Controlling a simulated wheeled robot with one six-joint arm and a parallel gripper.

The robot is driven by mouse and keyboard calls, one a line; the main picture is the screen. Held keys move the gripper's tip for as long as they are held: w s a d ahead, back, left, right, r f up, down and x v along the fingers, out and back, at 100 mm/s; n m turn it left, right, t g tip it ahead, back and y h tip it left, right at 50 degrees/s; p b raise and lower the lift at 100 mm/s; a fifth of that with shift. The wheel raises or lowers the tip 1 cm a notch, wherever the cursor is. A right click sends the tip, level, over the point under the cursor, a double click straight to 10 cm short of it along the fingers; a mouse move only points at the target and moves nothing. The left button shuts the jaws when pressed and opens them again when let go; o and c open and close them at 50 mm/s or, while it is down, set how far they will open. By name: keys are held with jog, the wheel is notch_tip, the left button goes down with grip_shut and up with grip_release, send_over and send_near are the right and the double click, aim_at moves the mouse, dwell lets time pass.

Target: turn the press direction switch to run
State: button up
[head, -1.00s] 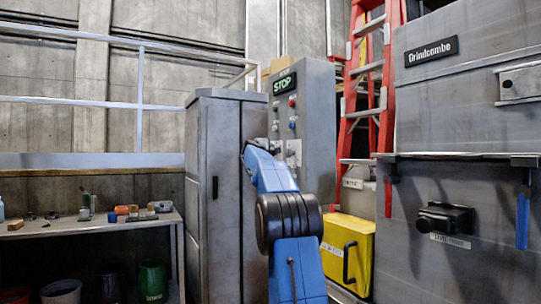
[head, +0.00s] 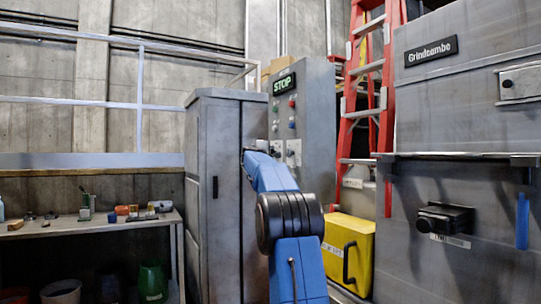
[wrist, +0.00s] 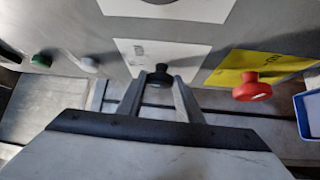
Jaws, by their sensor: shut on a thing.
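The grey control cabinet (head: 313,110) stands in the middle of the head view, with a lit green display (head: 284,84) reading STOP. In the wrist view, a small black knob (wrist: 160,72) sits on a white label plate (wrist: 140,55) on the grey panel. My gripper (wrist: 160,82) is shut on this black knob, one finger on each side. The label's text is too small to read, and I cannot tell the knob's setting. In the head view, my blue arm reaches up to the panel, and the gripper is mostly hidden.
A red mushroom button (wrist: 252,90) on a yellow plate sits right of the knob. A green button (wrist: 41,61) is further left. A tall grey locker (head: 212,190) stands left of my arm. A yellow box (head: 347,250) and a red ladder (head: 375,85) are to the right.

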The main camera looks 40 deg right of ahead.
jog(key=shift+w+f+m+g+h, duration=0.1)
jog(key=shift+f+m+g+h, duration=0.1)
jog(key=shift+m+h, duration=1.15)
jog(key=shift+w+f+m+g+h, duration=0.1)
jog(key=shift+f+m+g+h, duration=0.1)
jog(key=shift+m+h, duration=1.1)
jog(key=shift+w+f+m+g+h, duration=0.15)
jog(key=shift+m+h, duration=0.6)
jog(key=shift+m, duration=1.2)
jog(key=shift+s+m+g, duration=0.1)
jog(key=shift+m+g, duration=0.15)
jog(key=shift+m, duration=0.05)
jog(key=o, duration=1)
jog(key=shift+d, duration=0.1)
jog(key=v, duration=1.7)
jog(key=shift+f, duration=0.3)
